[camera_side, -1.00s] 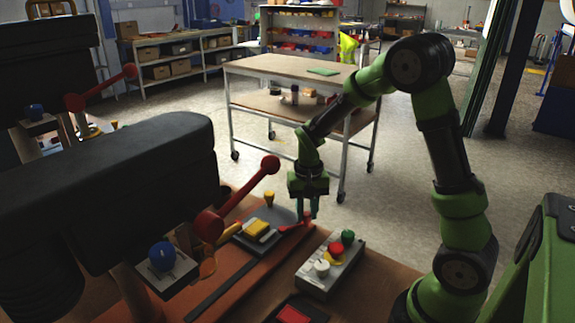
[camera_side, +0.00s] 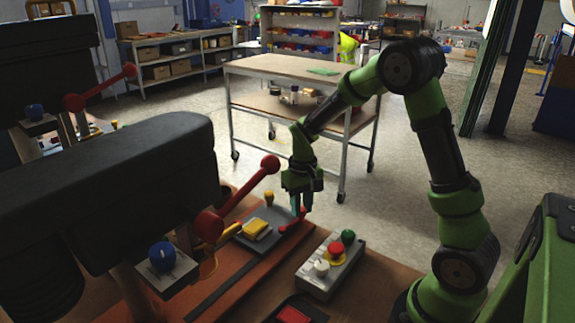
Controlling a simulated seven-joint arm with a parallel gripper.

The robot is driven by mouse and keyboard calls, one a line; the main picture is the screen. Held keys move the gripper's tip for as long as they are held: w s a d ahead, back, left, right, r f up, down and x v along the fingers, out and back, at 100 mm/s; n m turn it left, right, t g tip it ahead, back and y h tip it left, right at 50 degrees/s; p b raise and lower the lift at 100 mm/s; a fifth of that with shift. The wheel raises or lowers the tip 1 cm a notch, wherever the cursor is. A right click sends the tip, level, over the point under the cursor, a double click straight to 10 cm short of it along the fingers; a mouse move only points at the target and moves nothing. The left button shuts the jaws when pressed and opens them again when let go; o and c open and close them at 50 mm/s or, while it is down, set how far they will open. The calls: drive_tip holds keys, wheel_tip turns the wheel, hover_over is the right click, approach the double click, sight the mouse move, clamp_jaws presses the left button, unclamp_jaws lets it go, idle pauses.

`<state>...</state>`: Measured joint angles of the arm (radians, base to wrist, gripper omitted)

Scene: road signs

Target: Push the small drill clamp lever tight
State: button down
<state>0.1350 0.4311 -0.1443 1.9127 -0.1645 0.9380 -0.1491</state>
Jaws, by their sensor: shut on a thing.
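The small drill clamp (camera_side: 258,238) is a dark grey plate with a yellow block (camera_side: 256,228) on it, on the orange-brown workbench. Its red lever (camera_side: 289,226) reaches out from the clamp's right side toward my gripper. My gripper (camera_side: 300,208) points down at the lever's outer end, with its teal fingers close together. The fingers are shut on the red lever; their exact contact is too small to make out.
A grey control box (camera_side: 328,268) with red, green and white knobs stands right of the clamp. A drill press with a red-knobbed handle (camera_side: 240,196) rises at left. A wheeled table (camera_side: 290,66) stands behind, with open floor around it.

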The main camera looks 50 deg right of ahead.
drive_tip(key=shift+w+n, duration=0.6)
drive_tip(key=shift+n, duration=0.35)
drive_tip(key=shift+w+n, duration=0.55)
drive_tip(key=shift+n, duration=0.4)
drive_tip(key=shift+w+r, duration=0.1)
drive_tip(key=c, duration=0.9)
unclamp_jaws()
wheel_tip(320, 180, up, 17)
drive_tip(key=shift+f, duration=0.1)
